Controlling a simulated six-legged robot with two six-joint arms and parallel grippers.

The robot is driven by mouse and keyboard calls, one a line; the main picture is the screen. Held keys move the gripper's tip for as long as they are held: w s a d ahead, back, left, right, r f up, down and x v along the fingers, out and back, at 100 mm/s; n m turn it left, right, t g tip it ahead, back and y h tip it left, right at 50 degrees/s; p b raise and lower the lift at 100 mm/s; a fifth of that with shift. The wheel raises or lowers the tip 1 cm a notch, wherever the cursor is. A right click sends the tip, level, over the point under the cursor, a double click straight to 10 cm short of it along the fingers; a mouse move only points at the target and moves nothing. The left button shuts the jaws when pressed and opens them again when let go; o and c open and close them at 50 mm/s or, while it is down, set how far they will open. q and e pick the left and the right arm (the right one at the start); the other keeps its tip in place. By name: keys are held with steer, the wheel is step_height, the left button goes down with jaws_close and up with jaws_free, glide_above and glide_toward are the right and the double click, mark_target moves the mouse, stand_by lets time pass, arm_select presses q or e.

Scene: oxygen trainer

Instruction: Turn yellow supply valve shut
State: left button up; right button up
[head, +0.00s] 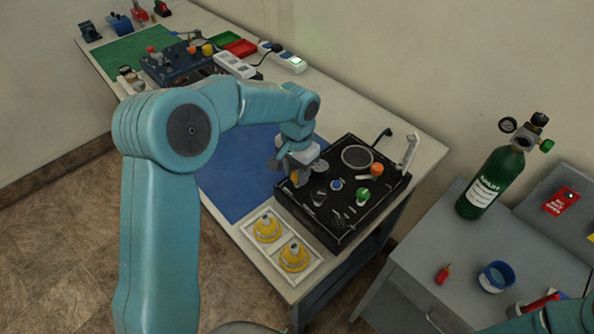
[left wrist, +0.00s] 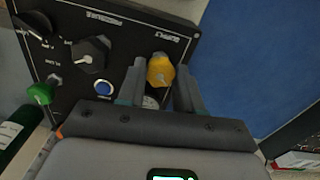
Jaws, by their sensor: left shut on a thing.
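The black trainer panel (head: 340,215) lies on the long table. The yellow supply valve (left wrist: 160,70) is at the panel's edge beside the SUPPLY lettering in the left wrist view. In the head view a bit of yellow (head: 294,177) shows under my left gripper (head: 298,170). In the left wrist view my left gripper's fingers stand on either side of the yellow knob, and the gripper is shut on it. A small gauge below the knob is partly hidden by the gripper. My right gripper is out of view; only part of my right arm shows at the lower right corner.
The panel also has a green knob (head: 363,196), an orange knob (head: 377,169) and a blue button (left wrist: 103,88). A tray with two yellow domed parts (head: 280,245) is in front. A green cylinder (head: 492,180) stands on the grey cabinet. The blue mat (head: 235,170) is mostly clear.

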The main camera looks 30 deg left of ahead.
mark_target(297, 175)
arm_select(q)
steer(key=m, duration=0.5)
steer(key=shift+w+m, duration=0.15)
steer(key=shift+m, duration=0.15)
steer(key=shift+m+p, duration=0.3)
steer(key=shift+m, duration=1.9)
steer(key=o, duration=1)
steer(key=shift+o, duration=0.2)
steer(key=shift+r, duration=0.1)
step_height(297, 175, up, 16)
